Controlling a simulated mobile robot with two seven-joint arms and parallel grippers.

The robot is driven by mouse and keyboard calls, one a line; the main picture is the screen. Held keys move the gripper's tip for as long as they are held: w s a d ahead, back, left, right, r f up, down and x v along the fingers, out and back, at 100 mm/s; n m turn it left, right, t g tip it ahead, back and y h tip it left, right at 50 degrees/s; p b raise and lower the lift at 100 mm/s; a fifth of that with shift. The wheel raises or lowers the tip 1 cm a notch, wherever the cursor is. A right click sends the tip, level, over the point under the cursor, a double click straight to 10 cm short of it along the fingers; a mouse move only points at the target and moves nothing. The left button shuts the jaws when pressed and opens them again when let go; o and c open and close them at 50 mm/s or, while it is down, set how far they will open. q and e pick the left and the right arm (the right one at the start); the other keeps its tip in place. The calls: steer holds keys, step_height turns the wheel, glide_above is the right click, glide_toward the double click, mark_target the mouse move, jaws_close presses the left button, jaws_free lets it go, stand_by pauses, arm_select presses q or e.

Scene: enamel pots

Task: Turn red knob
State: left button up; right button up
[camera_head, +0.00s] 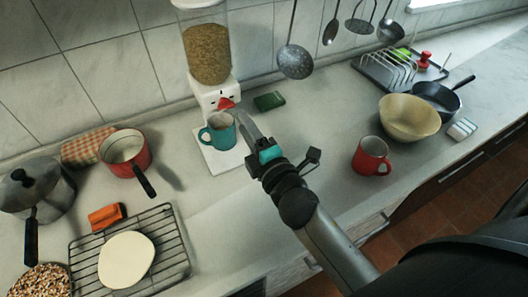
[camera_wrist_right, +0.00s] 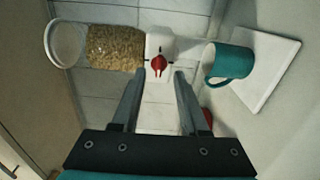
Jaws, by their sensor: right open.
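The red knob (camera_head: 225,103) is on the front of a white dispenser (camera_head: 212,92) with a clear container of grain-like food on top. In the right wrist view the red knob (camera_wrist_right: 159,62) shows between and beyond my fingertips, with the white dispenser body (camera_wrist_right: 160,45) behind it. My right gripper (camera_head: 243,122) is open and empty, in front of the dispenser; its fingers (camera_wrist_right: 157,75) point toward the knob, and I see no clear contact. A teal mug (camera_head: 221,132) stands on the white base (camera_head: 205,155) below the knob. My left gripper is not in view.
A green block (camera_head: 269,101) lies right of the dispenser. A red mug (camera_head: 371,157) stands to the right, near a cream bowl (camera_head: 408,118). A red saucepan (camera_head: 125,155) and a wire rack (camera_head: 175,242) are to the left. Ladles (camera_head: 295,62) hang behind.

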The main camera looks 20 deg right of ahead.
steer(key=s+b, duration=0.1)
steer(key=s, duration=0.7)
steer(key=shift+s+d, duration=0.15)
steer(key=shift+s, duration=0.25)
stand_by(0.6)
